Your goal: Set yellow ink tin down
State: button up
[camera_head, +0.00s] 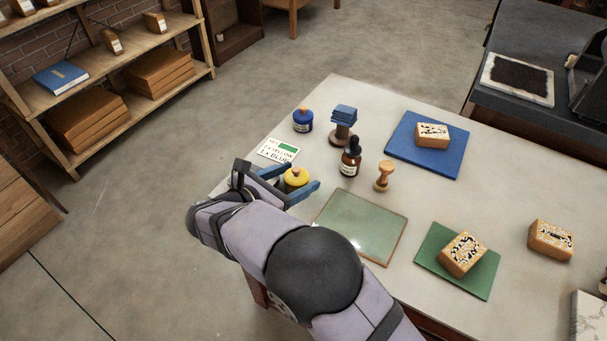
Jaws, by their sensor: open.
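The yellow ink tin (295,178) is near the left edge of the table, between the blue fingers of my gripper (293,182). The fingers are spread to either side of the tin, with some space between. The tin appears upright at table height; its lower part is partly hidden by a finger, so I cannot tell for sure that it rests on the table. A card (278,150) with a green patch and the words yellow and blue lies just behind the gripper.
A blue ink tin (303,120), a stand with blue blocks (343,122), a dark bottle (350,160) and a wooden stamp handle (383,175) stand nearby. A glass plate (362,226) lies right of my arm. Printed blocks sit on a blue mat (410,163) and a green mat (435,269).

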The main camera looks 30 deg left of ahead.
jog(key=v, duration=0.8)
jog(key=w+d+r+m+g+p, duration=0.2)
jog(key=w+d+r+m+p, duration=0.15)
jog(key=w+d, duration=0.4)
jog(key=w+d+r+m+g+p, duration=0.2)
jog(key=w+d+r+m, duration=0.3)
jog(key=w, duration=0.4)
jog(key=s+d+f+m+g+h+p, duration=0.15)
jog(key=d+m, duration=0.25)
jog(key=d, duration=0.5)
jog(key=s+d+m+g+p, duration=0.1)
jog(key=d+m+g+p, duration=0.15)
jog(key=d, duration=0.65)
jog(key=s+d+m+g+y+p, duration=0.4)
jog(key=s+d+m+g+p, duration=0.1)
jog(key=s+d+m, duration=1)
jog(key=s+f+m, duration=0.1)
jog(key=s+m, duration=0.2)
jog(key=m, duration=0.1)
jog(key=shift+d, duration=0.2)
